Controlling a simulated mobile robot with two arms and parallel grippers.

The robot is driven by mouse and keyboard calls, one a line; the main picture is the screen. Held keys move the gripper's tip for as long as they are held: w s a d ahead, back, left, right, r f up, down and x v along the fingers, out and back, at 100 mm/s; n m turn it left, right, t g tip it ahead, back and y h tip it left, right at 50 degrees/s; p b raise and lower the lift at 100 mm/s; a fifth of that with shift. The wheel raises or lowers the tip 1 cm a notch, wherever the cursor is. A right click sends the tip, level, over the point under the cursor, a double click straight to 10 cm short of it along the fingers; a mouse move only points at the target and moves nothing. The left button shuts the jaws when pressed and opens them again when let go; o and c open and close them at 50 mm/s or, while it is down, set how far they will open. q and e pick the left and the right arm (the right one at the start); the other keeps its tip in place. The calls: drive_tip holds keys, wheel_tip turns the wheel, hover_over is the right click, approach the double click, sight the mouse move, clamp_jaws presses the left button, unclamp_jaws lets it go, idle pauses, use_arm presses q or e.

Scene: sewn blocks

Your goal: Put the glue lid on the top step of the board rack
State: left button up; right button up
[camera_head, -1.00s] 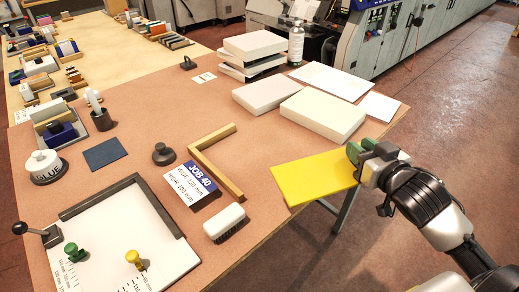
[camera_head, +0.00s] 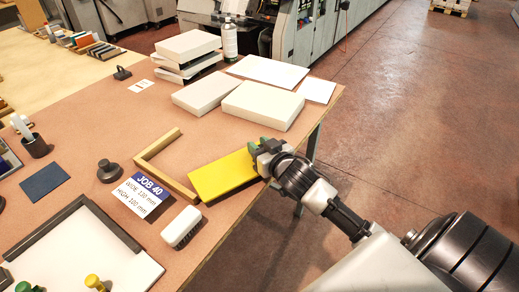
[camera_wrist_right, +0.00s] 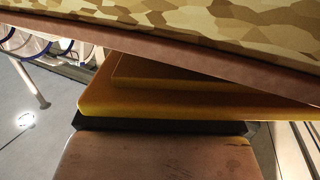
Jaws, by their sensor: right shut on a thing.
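A dark round piece with a knob (camera_head: 108,172) stands on the table left of the wooden corner strip. I cannot tell whether it is the glue lid. The glue pot is almost wholly out of the head view at the left edge. Only a sliver of what may be the board rack (camera_head: 6,160) shows at that edge. My right gripper (camera_head: 262,150) is shut on the right end of a yellow board (camera_head: 220,177) at the table's right edge. A yellow slab also shows in the right wrist view (camera_wrist_right: 180,103). My left gripper is not in view.
A wooden corner strip (camera_head: 165,165), a job card (camera_head: 142,194) and a white brush (camera_head: 181,227) lie left of the yellow board. White slabs (camera_head: 262,104) and a bottle (camera_head: 230,40) stand at the back. A white-topped jig (camera_head: 75,255) is front left. Floor is open to the right.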

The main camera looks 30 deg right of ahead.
drive_tip(key=shift+f, duration=0.7)
drive_tip(key=o, duration=1)
